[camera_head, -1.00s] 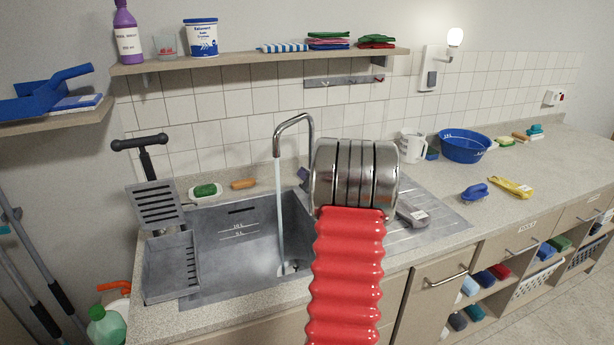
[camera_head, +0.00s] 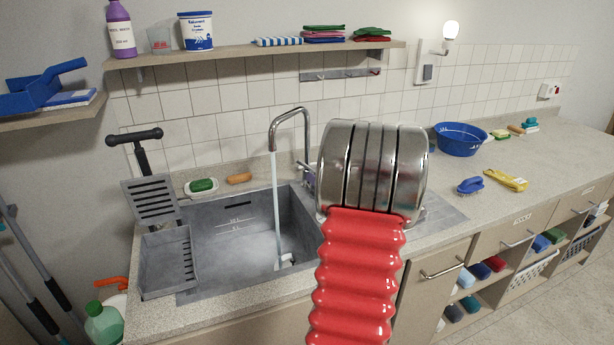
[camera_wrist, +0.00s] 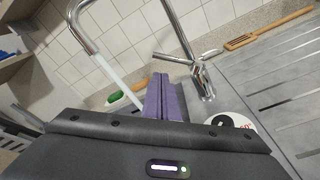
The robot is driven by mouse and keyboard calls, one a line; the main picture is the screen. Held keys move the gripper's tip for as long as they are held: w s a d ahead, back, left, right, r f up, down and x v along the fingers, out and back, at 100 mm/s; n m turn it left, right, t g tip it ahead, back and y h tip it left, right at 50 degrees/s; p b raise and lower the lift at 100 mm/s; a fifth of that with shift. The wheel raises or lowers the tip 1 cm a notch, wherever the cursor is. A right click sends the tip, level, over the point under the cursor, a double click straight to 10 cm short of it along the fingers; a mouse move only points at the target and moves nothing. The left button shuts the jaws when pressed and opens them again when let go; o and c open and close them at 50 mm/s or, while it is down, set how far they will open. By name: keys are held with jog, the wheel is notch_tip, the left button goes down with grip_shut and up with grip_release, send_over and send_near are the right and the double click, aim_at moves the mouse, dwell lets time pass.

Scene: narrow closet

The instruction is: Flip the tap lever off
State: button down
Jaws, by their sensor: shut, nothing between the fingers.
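The chrome tap (camera_head: 291,117) stands behind the sink, and a stream of water (camera_head: 276,210) runs from its spout into the basin. My arm hides most of the tap's base and lever in the head view. In the wrist view, the tap body (camera_wrist: 203,82) stands right of my gripper (camera_wrist: 160,78). The thin lever (camera_wrist: 174,59) sticks out leftward from the body. My gripper's purple fingers are shut together and empty. Their tips lie just below the lever's left end in the picture; I cannot tell whether they touch it.
The grey sink (camera_head: 225,245) holds a grey rack (camera_head: 168,262) on its left. A soap dish with green soap (camera_head: 202,185) and a wooden brush (camera_head: 239,178) lie behind it. A shelf (camera_head: 245,58) runs above. A blue basin (camera_head: 460,139) stands on the right counter.

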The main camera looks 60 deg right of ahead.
jog(key=shift+v, duration=2.2)
